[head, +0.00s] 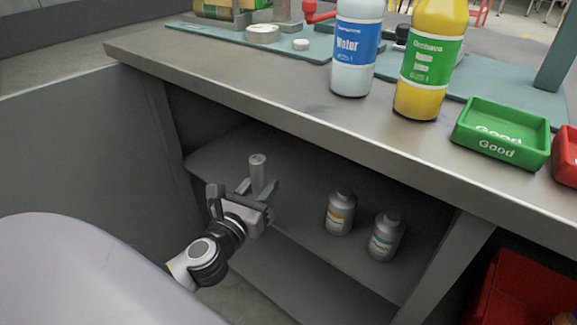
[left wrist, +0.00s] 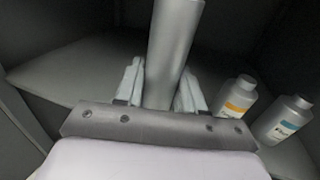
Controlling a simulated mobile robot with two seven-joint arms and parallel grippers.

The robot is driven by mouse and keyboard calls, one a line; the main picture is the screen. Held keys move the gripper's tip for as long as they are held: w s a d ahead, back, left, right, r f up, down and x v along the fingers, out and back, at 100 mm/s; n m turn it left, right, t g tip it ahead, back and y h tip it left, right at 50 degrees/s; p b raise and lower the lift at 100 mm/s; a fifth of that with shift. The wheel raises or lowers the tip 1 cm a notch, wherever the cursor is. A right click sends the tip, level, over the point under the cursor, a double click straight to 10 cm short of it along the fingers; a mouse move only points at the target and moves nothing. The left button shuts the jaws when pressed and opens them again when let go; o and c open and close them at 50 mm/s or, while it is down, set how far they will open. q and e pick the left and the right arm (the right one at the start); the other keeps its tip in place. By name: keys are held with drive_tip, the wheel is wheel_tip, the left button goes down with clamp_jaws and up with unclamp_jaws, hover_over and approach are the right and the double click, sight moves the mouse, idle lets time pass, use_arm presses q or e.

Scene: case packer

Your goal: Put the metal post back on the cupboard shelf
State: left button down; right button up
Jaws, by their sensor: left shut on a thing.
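The metal post (head: 258,172) is a plain grey cylinder, upright at the left part of the cupboard opening. My left gripper (head: 252,192) is shut on it, with one finger on each side. In the left wrist view the post (left wrist: 172,50) rises between the two fingers (left wrist: 160,88). The cupboard shelf (head: 300,190) lies under and behind the gripper. The post's lower end is hidden by the gripper, so I cannot tell if it touches the shelf. My right gripper is not in view.
Two grey bottles, one with an orange label (head: 341,213) and one with a teal label (head: 386,236), stand on the shelf right of the post. The worktop (head: 290,95) overhangs the opening. It carries a water bottle (head: 355,50), a yellow bottle (head: 430,60) and a green tray (head: 500,135).

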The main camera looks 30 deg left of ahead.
use_arm(q)
drive_tip(key=w+f+b, duration=0.1)
drive_tip(key=w, duration=0.3)
drive_tip(key=w+a+f+b, duration=0.1)
drive_tip(key=w+b, duration=0.1)
drive_tip(key=w, duration=0.2)
drive_tip(key=w+a+f+b, duration=0.1)
drive_tip(key=w, duration=0.2)
drive_tip(key=shift+w+a+f+b, duration=0.1)
drive_tip(key=shift+w+f+b, duration=0.15)
drive_tip(key=shift+w+b, duration=0.15)
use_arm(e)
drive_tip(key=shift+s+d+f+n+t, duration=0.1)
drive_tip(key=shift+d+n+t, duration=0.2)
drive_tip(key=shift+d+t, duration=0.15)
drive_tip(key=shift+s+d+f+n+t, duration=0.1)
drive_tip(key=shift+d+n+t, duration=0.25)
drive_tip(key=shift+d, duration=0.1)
use_arm(q)
drive_tip(key=shift+f, duration=0.15)
drive_tip(key=c, duration=0.7)
unclamp_jaws()
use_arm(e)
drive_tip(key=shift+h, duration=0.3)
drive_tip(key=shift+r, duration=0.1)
